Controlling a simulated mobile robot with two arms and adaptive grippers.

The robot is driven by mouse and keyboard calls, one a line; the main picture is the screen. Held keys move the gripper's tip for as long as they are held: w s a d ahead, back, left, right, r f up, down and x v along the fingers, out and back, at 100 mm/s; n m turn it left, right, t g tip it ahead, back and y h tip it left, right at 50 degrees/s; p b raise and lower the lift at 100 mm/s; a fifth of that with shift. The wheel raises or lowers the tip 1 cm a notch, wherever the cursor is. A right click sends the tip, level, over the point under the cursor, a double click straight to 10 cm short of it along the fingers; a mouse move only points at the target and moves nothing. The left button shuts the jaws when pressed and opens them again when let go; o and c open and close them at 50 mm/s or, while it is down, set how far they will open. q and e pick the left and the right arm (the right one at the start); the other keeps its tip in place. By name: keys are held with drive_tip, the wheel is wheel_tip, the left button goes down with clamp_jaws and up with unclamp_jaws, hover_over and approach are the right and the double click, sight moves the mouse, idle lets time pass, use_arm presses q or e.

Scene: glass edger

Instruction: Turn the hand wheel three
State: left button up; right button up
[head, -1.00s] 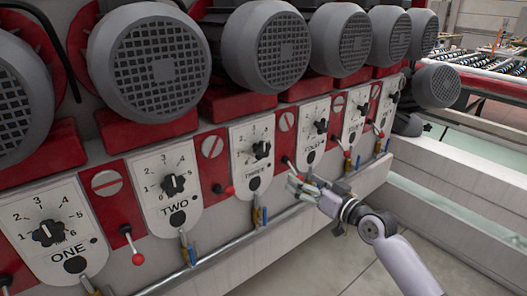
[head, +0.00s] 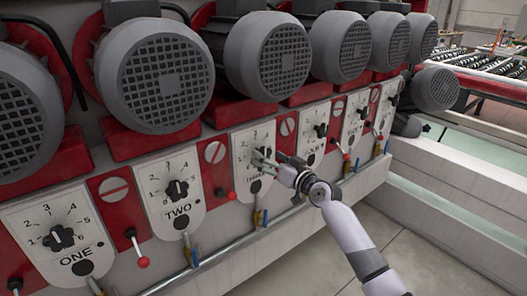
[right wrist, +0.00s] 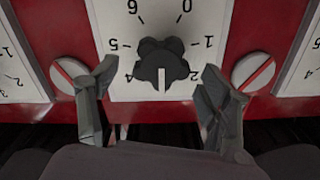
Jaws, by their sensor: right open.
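The hand wheel three is a black lobed knob on a white dial plate (head: 240,148) marked THREE, third from the left in the head view. In the head view my right gripper (head: 270,161) is in front of this plate and hides most of the knob and part of the label. In the right wrist view the knob (right wrist: 161,62) sits at the middle, its white pointer line towards the bottom of the picture. The two fingers of my right gripper (right wrist: 157,92) are spread wide, one on each side of the knob, with gaps visible. My left gripper is not in view.
Dial TWO (head: 176,190) and dial ONE (head: 59,238) are to the left, and further dials are to the right. Red-tipped levers, such as one (head: 143,261), stick out between plates. Large grey motors (head: 155,72) overhang the panel. A pipe (head: 225,251) runs below.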

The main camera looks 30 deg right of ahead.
sight(266, 155)
drive_tip(key=shift+w+a, duration=0.1)
drive_tip(key=shift+w, duration=1.4)
drive_tip(key=shift+c, duration=0.6)
drive_tip(key=c, duration=1)
